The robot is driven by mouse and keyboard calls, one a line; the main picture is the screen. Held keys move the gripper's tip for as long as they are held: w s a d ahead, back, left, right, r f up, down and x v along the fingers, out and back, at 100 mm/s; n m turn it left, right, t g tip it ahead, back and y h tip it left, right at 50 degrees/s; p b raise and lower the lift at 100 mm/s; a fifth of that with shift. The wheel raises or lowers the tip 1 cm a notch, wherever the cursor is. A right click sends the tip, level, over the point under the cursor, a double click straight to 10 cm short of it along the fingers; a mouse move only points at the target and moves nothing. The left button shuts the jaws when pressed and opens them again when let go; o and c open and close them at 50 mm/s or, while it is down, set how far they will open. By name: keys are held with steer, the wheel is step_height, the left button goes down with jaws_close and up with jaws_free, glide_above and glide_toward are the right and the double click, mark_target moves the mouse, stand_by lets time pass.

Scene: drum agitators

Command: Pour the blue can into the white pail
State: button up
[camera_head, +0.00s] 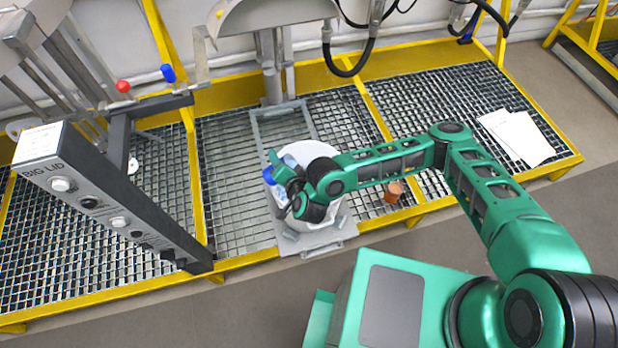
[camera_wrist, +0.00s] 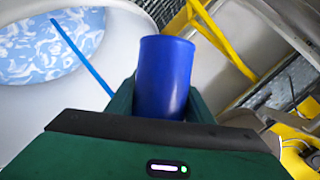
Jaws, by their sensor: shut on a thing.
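The blue can (camera_wrist: 165,78) is held between the green fingers of my gripper (camera_wrist: 160,100). In the head view, a small blue part of the can (camera_head: 268,175) shows beside my gripper (camera_head: 284,184), at the left side of the white pail (camera_head: 322,150). The white pail (camera_wrist: 40,115) fills the left of the wrist view, with a swirled blue-and-white surface inside. A thin straight blue line (camera_wrist: 80,52) crosses the pail there; I cannot tell whether it is a stream or a stick. My gripper and wrist hide part of the pail in the head view.
The pail stands on a grey metal plate (camera_head: 312,241) on a grating with yellow frame bars. A dark control panel (camera_head: 110,205) stands at left. A small brown pot (camera_head: 393,192) stands right of the pail. White sheets (camera_head: 516,137) lie further right.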

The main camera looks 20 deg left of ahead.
steer(key=shift+r, duration=0.1)
stand_by(0.4)
steer(key=shift+s+f+m+g+y+p, duration=0.1)
steer(key=shift+f+m+g+y+p, duration=0.4)
steer(key=shift+p, duration=0.65)
stand_by(0.4)
steer(key=shift+r+m+y+p, duration=0.35)
steer(key=shift+r+m+y, duration=0.15)
steer(key=shift+m, duration=0.2)
stand_by(1.3)
steer(key=shift+d+f, duration=0.1)
steer(key=shift+f, duration=0.3)
steer(key=shift+d, duration=0.1)
steer(key=shift+w+d+f+m, duration=0.15)
steer(key=shift+w+f+m, duration=0.1)
steer(key=shift+m, duration=0.05)
steer(key=shift+d+f+y, duration=0.2)
steer(key=shift+f+y, duration=0.1)
steer(key=shift+f, duration=0.1)
steer(key=shift+w+d+f, duration=0.15)
steer(key=shift+f, duration=0.1)
